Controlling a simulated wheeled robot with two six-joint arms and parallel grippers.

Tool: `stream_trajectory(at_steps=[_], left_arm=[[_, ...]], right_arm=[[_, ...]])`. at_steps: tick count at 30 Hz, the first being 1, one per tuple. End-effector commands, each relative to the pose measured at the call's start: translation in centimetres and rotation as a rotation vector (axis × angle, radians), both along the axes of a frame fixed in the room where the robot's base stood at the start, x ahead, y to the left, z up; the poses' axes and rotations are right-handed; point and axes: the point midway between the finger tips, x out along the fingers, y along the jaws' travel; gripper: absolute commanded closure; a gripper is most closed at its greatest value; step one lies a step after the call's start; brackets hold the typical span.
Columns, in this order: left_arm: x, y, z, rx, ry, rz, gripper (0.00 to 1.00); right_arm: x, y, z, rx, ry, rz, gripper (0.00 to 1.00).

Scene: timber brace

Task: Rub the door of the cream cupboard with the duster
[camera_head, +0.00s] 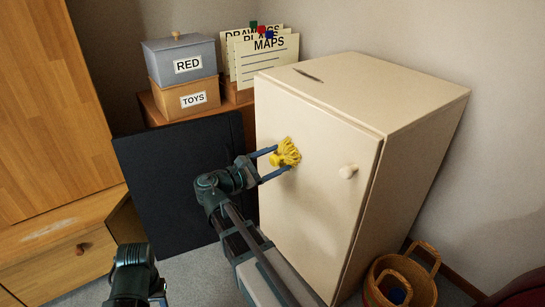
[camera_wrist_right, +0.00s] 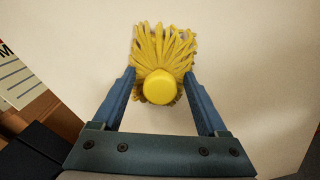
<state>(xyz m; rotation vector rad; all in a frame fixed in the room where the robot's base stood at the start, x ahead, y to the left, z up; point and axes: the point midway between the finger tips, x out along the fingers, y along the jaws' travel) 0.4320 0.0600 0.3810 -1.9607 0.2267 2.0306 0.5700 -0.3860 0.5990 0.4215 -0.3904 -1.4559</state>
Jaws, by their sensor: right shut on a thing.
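The cream cupboard (camera_head: 425,105) stands at the centre right, its door (camera_head: 310,215) shut, with a round cream knob (camera_head: 348,172) on the right side. My right gripper (camera_head: 281,160) is shut on the yellow duster (camera_head: 287,154) in front of the door's upper left part. In the right wrist view the duster (camera_wrist_right: 165,45) sits between the two blue fingers, its round yellow end toward the camera and its strands spread toward the cream surface. The strands look to be at the door; contact is hard to tell. Part of my left arm shows at the bottom left; its fingers are unclear.
A dark panel (camera_head: 175,180) stands left of the cupboard. Behind it are a grey RED box (camera_head: 180,62), a TOYS box (camera_head: 184,98) and label cards (camera_head: 265,60). A wicker basket (camera_head: 420,282) stands on the floor right of the cupboard. Wooden furniture (camera_head: 45,110) fills the left.

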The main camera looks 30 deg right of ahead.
Motion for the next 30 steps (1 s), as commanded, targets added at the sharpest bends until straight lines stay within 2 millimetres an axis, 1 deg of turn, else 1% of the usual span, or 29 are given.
stream_trajectory(at_steps=[1,4,16,20,30], left_arm=[[0.0,0.0,0.0,0.0,0.0,0.0,0.5],[0.0,0.0,0.0,0.0,0.0,0.0,0.5],[0.0,0.0,0.0,0.0,0.0,0.0,0.5],[0.0,0.0,0.0,0.0,0.0,0.0,0.5],[0.0,0.0,0.0,0.0,0.0,0.0,0.5]], right_arm=[[-0.7,0.0,0.0,0.0,0.0,0.0,0.69],[-1.3,0.0,0.0,0.0,0.0,0.0,0.69],[-1.2,-0.4,0.0,-0.001,0.0,-0.001,0.69],[-0.6,-0.3,0.0,-0.001,0.0,-0.001,0.69],[2.2,0.1,0.0,0.0,0.0,0.001,0.69]])
